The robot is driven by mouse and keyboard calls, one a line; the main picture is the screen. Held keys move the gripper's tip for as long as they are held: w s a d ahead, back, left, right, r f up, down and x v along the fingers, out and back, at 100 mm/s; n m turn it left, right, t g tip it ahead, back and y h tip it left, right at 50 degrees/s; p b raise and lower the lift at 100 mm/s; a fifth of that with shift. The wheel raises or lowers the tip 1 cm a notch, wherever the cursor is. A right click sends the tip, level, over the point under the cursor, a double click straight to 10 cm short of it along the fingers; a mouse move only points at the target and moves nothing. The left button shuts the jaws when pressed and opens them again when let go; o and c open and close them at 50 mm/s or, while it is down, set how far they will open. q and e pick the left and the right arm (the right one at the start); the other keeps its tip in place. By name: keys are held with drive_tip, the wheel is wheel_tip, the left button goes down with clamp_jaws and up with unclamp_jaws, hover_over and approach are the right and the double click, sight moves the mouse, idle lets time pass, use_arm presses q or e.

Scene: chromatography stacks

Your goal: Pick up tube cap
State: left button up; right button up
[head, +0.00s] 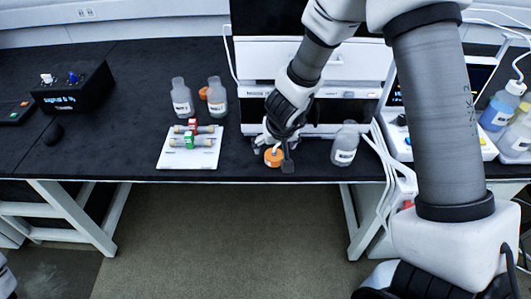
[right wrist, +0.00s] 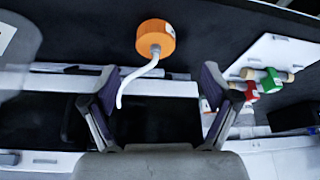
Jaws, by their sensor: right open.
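The tube cap (head: 273,158) is orange with a thin white tube. It sits near the front edge of the black bench, in front of the white instrument stack. In the right wrist view the cap (right wrist: 155,37) is at top centre, and its curved white tube (right wrist: 134,77) hangs toward the space between the fingers. My right gripper (head: 274,147) is just over the cap in the head view, partly covering it.
A white tray (head: 188,158) with red and green fittings lies left of the cap. Two clear bottles (head: 182,97) and another orange cap (head: 203,93) stand behind it. A clear bottle (head: 345,143) stands to the right. The bench's left front is clear.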

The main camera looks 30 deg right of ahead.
sight(274, 155)
drive_tip(key=b+x, duration=0.1)
drive_tip(key=x, duration=0.1)
drive_tip(key=b+x, duration=0.1)
drive_tip(key=x, duration=0.2)
drive_tip(key=b+x, duration=0.1)
drive_tip(key=x, duration=0.1)
drive_tip(key=shift+s+d+f, duration=0.1)
drive_tip(key=shift+d+f, duration=0.1)
drive_tip(key=shift+d, duration=0.2)
drive_tip(key=shift+f, duration=0.2)
drive_tip(key=shift+w+r, duration=0.1)
drive_tip(key=shift+w, duration=0.15)
drive_tip(key=shift+s, duration=0.1)
drive_tip(key=c, duration=1.3)
